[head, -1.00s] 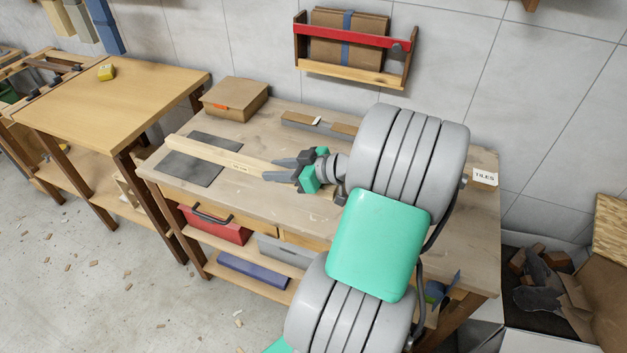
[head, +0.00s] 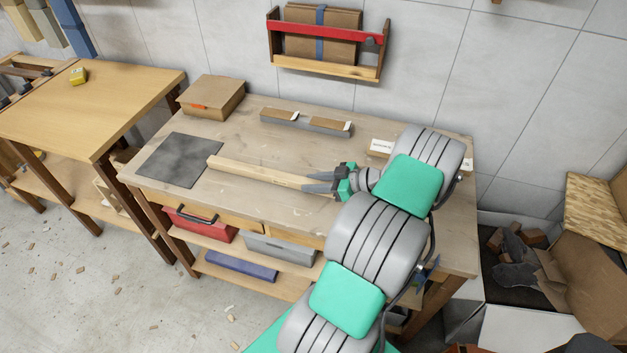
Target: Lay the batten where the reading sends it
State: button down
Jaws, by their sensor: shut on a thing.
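The batten (head: 255,172) is a long, pale wooden strip. In the head view it extends left from my gripper (head: 318,183), which is shut on its right end. Its left end reaches the right edge of a dark grey mat (head: 172,160) on the workbench (head: 235,139). I cannot tell whether the batten touches the bench top or hangs just above it. A small white card (head: 381,146) stands near the back right of the bench, partly beside my arm; its text is too small to read.
A cardboard box (head: 211,97) sits at the back left of the bench. A grey tray with wooden pieces (head: 306,123) lies along the back. A wall rack (head: 327,46) hangs behind. Another wooden table (head: 90,108) stands left. A carton with scraps (head: 520,262) is at right.

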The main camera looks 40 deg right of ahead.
jog(key=shift+f+b, duration=0.2)
jog(key=shift+b, duration=0.15)
jog(key=c, duration=1.1)
grip_release()
jog(key=shift+r, duration=0.1)
